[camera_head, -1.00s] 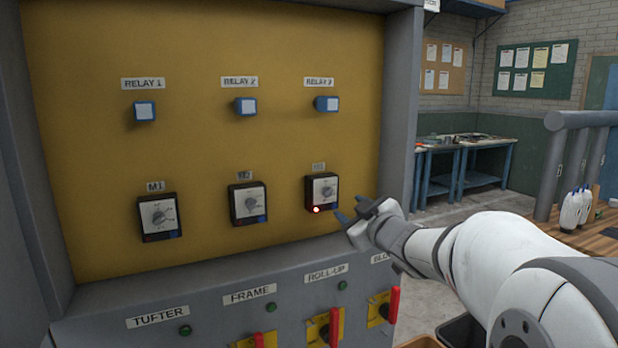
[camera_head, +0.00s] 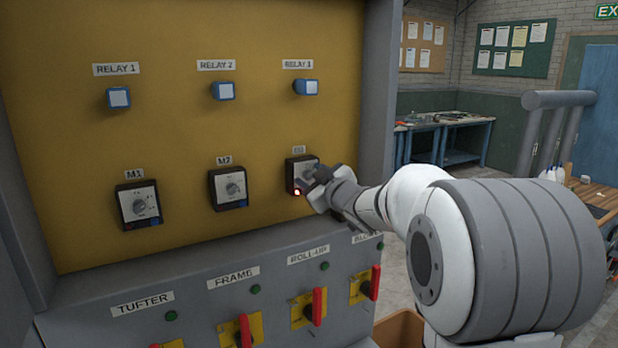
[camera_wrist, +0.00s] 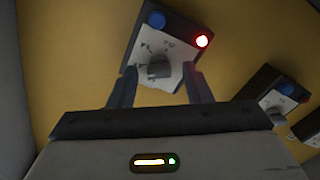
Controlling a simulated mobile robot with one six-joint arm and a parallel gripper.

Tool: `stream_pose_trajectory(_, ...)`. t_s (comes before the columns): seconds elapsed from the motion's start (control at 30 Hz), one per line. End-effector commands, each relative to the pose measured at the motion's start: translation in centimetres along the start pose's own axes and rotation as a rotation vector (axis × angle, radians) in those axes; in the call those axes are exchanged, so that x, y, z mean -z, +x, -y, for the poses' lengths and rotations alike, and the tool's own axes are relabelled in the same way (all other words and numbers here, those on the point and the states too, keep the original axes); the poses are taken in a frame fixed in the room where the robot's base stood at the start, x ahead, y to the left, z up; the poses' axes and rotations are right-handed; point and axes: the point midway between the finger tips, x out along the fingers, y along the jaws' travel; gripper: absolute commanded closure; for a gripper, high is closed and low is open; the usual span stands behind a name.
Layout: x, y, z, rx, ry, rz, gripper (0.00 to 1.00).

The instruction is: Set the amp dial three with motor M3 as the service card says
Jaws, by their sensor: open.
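The M3 amp dial (camera_head: 298,172) is a dark box with a pale face, under the right-hand label on the yellow panel. Its red lamp is lit. In the wrist view the M3 dial (camera_wrist: 165,55) shows its grey knob (camera_wrist: 160,66), a blue spot and the glowing red lamp. My gripper (camera_head: 315,180) is at the dial, partly covering its face. In the wrist view my gripper (camera_wrist: 157,85) is open, with one finger on each side of the knob; contact cannot be told. The service card is not identifiable here.
The M2 dial (camera_head: 229,188) and M1 dial (camera_head: 139,205) are to the left. Three blue relay blocks, including Relay 3 (camera_head: 306,87), sit above. Red-handled switches, such as the Roll-up switch (camera_head: 315,307), are on the grey panel below. A workbench (camera_head: 450,122) stands behind right.

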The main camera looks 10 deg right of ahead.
Motion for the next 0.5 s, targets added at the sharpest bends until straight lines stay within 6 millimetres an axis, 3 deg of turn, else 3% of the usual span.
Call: stream_pose_trajectory(0.5,0.03,-0.01,0.09,0.002,0.0,0.0,0.96)
